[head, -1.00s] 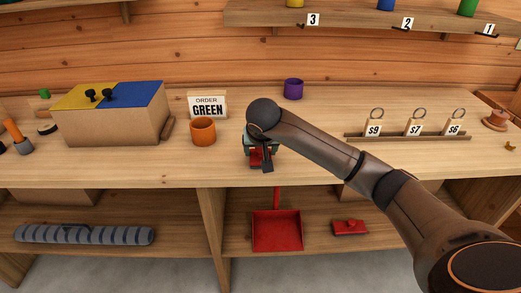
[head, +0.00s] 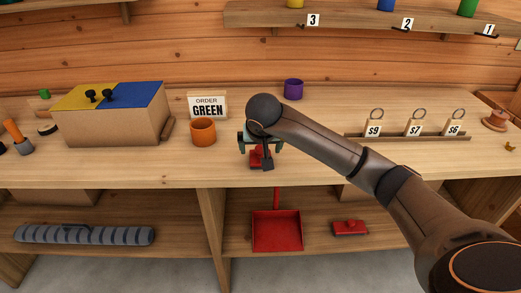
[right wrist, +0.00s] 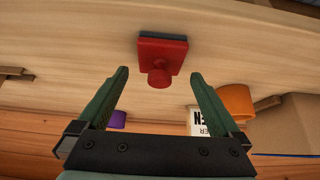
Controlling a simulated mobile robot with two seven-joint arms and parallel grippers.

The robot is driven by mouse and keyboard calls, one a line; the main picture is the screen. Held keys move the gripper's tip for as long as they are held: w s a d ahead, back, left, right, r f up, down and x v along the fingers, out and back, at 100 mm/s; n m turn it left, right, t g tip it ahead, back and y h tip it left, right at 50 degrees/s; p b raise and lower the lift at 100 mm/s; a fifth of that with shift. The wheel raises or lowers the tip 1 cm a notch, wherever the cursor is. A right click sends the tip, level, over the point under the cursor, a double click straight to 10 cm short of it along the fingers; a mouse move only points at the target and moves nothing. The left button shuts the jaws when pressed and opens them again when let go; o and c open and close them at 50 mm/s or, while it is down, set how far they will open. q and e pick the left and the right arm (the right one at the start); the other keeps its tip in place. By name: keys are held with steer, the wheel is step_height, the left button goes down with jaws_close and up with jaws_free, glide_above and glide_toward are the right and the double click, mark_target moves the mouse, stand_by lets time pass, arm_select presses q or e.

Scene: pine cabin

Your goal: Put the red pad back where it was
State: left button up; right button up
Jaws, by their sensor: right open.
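The red pad (head: 256,161) is a small red block with a round red knob and a dark layer at its base. It stands on the bench top near the front edge, partly hidden by my right arm in the head view. In the right wrist view the red pad (right wrist: 165,47) shows whole, with its knob toward my gripper. My right gripper (right wrist: 158,75) is open, its green fingers spread on either side of the knob, apparently not touching it. It also shows just above the pad in the head view (head: 259,146). My left gripper is out of view.
An orange cup (head: 203,132) stands left of the pad, a purple cup (head: 293,89) behind it. A lidded box (head: 112,125) and an order sign (head: 208,105) are further left. A tag rail (head: 408,136) is right. A red dustpan (head: 277,230) and brush (head: 350,228) lie below.

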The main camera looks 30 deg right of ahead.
steer(key=v, duration=1)
steer(key=s+a+f+m+g+y, duration=0.1)
steer(key=s+a+f+y, duration=0.2)
steer(key=a, duration=0.4)
steer(key=s+a+f+m+g+y, duration=0.1)
steer(key=s+a+f+y, duration=0.1)
steer(key=a+f+y, duration=0.35)
steer(key=s+a+f+m+g+y, duration=0.1)
steer(key=s+a+g+y, duration=0.15)
steer(key=a, duration=0.65)
steer(key=s+a+r+m+t+y, duration=0.2)
steer(key=s+a+r+m+y, duration=0.3)
steer(key=a+m+y, duration=0.6)
steer(key=w+d+f+m+t+h, duration=0.3)
steer(key=d+f+m+t+h, duration=0.3)
steer(key=m, duration=1.1)
steer(key=w+d+f+m+t+h, duration=0.35)
steer(key=d+m+t, duration=0.35)
steer(key=m, duration=1)
steer(key=s+d+f+m+g+h, duration=0.1)
steer(key=s+f+m+g+h, duration=0.2)
steer(key=s+f+m, duration=0.4)
steer(key=s+d+f+m+g+h, duration=0.2)
steer(key=s+f+m, duration=0.5)
steer(key=f, duration=0.6)
steer(key=shift+s+m+g+h+p, duration=0.4)
steer(key=shift+m+g, duration=0.3)
steer(key=shift+g, duration=0.35)
